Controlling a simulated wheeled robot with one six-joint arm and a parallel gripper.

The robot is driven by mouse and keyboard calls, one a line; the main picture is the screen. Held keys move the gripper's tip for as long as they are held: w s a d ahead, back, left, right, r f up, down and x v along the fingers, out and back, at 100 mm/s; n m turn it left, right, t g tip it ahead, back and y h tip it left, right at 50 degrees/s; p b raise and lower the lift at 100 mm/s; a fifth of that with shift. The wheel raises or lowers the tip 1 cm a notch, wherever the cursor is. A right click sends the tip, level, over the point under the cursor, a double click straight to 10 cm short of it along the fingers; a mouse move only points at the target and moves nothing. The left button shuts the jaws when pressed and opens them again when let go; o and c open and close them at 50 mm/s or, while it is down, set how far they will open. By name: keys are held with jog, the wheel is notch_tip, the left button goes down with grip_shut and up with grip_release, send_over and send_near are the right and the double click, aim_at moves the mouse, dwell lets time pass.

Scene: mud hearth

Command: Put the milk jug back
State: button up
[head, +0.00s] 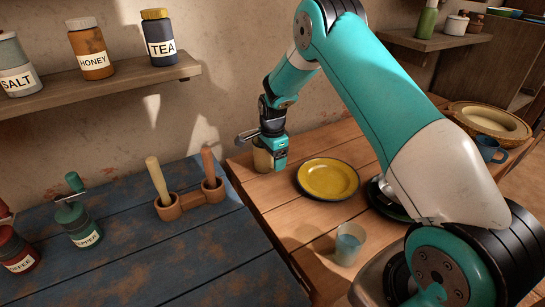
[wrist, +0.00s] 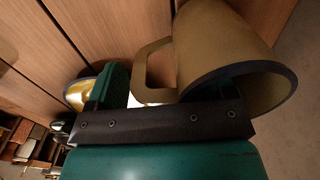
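A tan jug with a dark rim and a loop handle, which I take to be the milk jug (wrist: 215,50), fills the upper right of the wrist view. In the head view the jug (head: 263,160) stands on the wooden table near the wall, partly hidden by my gripper (head: 268,145). In the wrist view my gripper (wrist: 168,92) has its fingers apart, with the jug's handle in front of the gap between them. The right finger is mostly hidden by the jug. I see no finger pressed on the handle.
A yellow plate (head: 328,179) lies close right of the jug. A cup (head: 348,244) stands nearer the front. A blue mug (head: 490,149) and a basket (head: 488,120) are at the right. A shelf (head: 100,86) with labelled jars hangs above the blue table (head: 150,250).

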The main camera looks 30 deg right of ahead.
jog(key=shift+r, duration=0.1)
notch_tip(320, 180, up, 12)
jog(key=shift+s+f+b, duration=0.1)
jog(key=shift+b, duration=0.6)
jog(key=s+a+r+n+y, duration=0.1)
jog(key=s+a+r+n, duration=0.5)
jog(key=s+a+n, duration=0.4)
jog(key=s+a+r+n+y, duration=0.2)
jog(key=s+a+r+n, duration=0.5)
jog(key=s, duration=0.5)
jog(key=s+a+n+y, duration=0.1)
jog(key=s+a+n, duration=0.2)
jog(key=s+n, duration=0.5)
jog(key=s, duration=0.5)
jog(key=shift+s+a, duration=0.15)
jog(key=shift+a, duration=0.15)
jog(key=shift+r+p, duration=0.45)
jog(key=shift+p, duration=0.05)
